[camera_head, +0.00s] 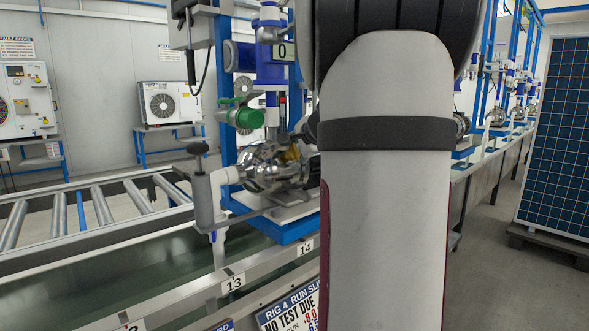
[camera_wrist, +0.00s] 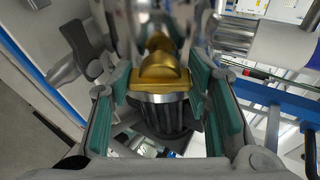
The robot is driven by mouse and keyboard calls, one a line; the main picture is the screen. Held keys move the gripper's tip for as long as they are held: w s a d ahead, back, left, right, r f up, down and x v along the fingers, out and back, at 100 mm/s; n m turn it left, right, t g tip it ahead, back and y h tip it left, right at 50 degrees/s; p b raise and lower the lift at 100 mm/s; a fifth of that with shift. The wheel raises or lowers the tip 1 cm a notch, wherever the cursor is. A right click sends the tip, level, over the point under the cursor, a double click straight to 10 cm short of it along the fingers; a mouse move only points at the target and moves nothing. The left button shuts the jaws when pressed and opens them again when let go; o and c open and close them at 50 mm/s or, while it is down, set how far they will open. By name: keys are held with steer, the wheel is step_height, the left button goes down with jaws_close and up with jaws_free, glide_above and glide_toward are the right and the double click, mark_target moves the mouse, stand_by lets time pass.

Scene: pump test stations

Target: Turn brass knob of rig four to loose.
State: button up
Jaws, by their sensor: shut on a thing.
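The brass knob (camera_wrist: 160,78) shows in the middle of the wrist view, on a shiny metal body. My gripper (camera_wrist: 165,95) has its green-padded fingers on either side of the knob and is shut on it. In the head view a small part of brass (camera_head: 292,153) shows at the pump of rig four (camera_head: 270,168), beside my arm. My arm hides my gripper and most of the knob there. The rig 4 run slip (camera_head: 290,308) hangs on the front rail below.
A black-topped handle (camera_head: 197,148) on a grey post and a green valve part (camera_head: 243,117) stand left of the pump. A roller conveyor (camera_head: 95,205) runs at the left. A solar panel (camera_head: 556,135) stands at the right, with open floor before it.

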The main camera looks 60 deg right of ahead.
steer(key=shift+f+n+b, duration=0.1)
steer(key=shift+n+b, duration=0.6)
steer(key=shift+b, duration=0.5)
steer(key=o, duration=1.2)
steer(key=shift+c, duration=0.2)
steer(key=v, duration=1.2)
steer(key=shift+s+a+f, duration=0.1)
steer(key=shift+s+f, duration=0.05)
steer(key=shift+f, duration=0.05)
